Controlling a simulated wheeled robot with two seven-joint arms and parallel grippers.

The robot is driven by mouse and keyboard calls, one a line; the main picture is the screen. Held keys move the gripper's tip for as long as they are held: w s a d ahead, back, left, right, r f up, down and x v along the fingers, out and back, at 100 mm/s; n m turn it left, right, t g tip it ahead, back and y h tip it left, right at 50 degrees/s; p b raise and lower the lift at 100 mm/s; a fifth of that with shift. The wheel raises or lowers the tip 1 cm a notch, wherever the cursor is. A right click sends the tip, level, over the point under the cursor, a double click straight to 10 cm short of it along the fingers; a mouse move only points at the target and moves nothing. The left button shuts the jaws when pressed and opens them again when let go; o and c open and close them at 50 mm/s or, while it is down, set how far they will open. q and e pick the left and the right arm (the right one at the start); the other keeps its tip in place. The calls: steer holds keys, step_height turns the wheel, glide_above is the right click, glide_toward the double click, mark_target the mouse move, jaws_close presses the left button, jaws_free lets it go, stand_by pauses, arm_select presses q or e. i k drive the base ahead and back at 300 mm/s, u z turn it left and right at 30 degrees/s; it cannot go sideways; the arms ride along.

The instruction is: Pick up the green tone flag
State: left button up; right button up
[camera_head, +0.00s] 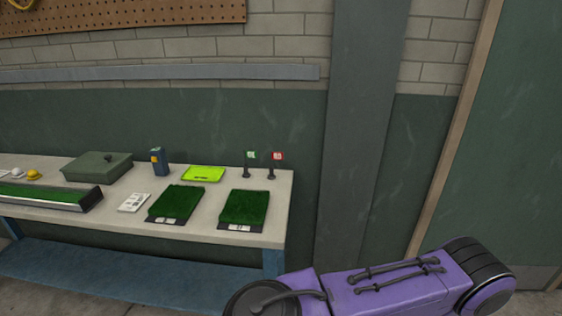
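The green tone flag (251,155) stands upright on a dark stand at the back right of the table. A red flag (278,156) on a similar stand is just to its right, a small gap apart. Both flags carry small white marks too small to read. Neither of my grippers is in view. A purple link of my own arm crosses the bottom right, nearer to me than the table.
The pale table (120,216) also holds two dark green turf samples (178,202) (244,207), a bright green tray (203,173), a white card (134,202), a blue device (159,161), a green case (97,166) and a long turf strip (45,195). A wall is behind.

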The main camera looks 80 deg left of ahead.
mark_target(248, 153)
steer(key=u, duration=2.7)
